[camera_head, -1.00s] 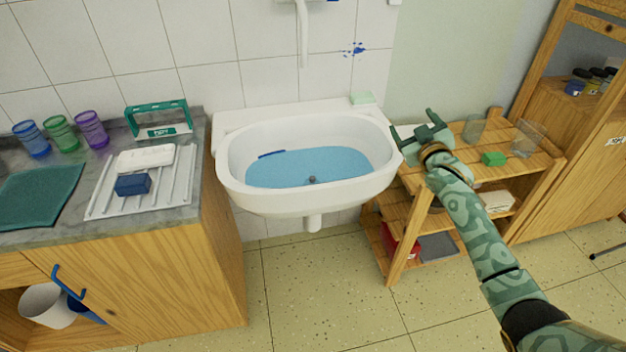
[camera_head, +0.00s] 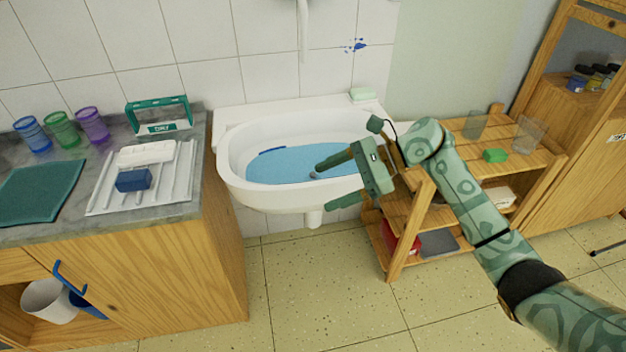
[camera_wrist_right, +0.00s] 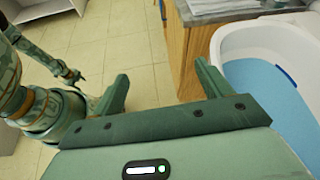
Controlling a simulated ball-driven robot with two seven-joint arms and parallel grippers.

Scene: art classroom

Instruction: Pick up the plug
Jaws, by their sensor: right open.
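The plug (camera_head: 313,175) is a small grey thing in the blue water of the white sink, low in the basin. In the head view it shows just beside the tip of the upper finger of my right gripper (camera_head: 326,186). My right gripper is open and empty, with its fingers pointing left across the sink's front right rim. In the right wrist view, the open fingers (camera_wrist_right: 162,85) have only floor between them, and the plug cannot be made out. A patterned arm of mine shows at the left there; its gripper end is too small to read.
A wooden shelf (camera_head: 398,255) with clear glasses stands close on the right. A counter (camera_head: 205,150) with a drying tray stands left.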

